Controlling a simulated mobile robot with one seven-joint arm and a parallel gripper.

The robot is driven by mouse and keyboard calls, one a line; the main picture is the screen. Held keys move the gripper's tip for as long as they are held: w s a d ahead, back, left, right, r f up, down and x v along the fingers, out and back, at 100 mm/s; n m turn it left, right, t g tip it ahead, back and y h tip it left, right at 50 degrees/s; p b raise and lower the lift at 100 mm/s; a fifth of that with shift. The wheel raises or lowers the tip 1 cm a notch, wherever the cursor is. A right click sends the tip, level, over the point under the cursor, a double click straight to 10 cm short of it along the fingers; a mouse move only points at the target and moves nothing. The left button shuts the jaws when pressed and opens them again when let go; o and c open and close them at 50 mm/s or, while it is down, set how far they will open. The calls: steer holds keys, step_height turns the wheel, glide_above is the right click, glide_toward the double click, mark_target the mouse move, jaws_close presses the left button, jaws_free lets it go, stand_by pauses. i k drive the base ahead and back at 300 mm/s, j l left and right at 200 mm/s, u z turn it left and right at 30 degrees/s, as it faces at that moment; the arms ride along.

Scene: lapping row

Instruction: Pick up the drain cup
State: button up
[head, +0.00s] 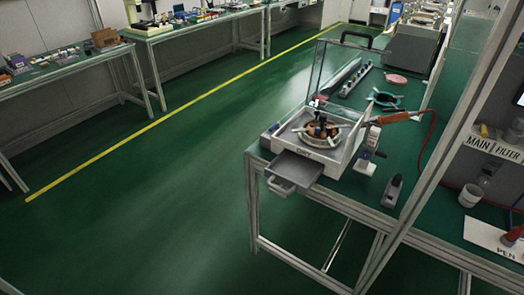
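No label marks a drain cup. A small white cup (470,195) stands upright on the green bench at the right, below the shelf. A small grey cup-like part (281,186) sits at the front left corner of the lapping machine (352,150), beside and partly below its protruding grey tray (297,167). I cannot tell which of the two is the drain cup. The machine has a raised clear cover and a round plate with a copper-coloured middle. My gripper is not in view.
A metal post (428,150) slants up in front of the right bench. A grey block-like tool (392,190) and an orange-handled tool (397,117) with a red hose lie near the machine. The green floor (170,210) is clear left of the bench. Cluttered benches line the left.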

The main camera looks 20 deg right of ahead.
mark_target(470, 196)
steer(key=z, duration=1.9)
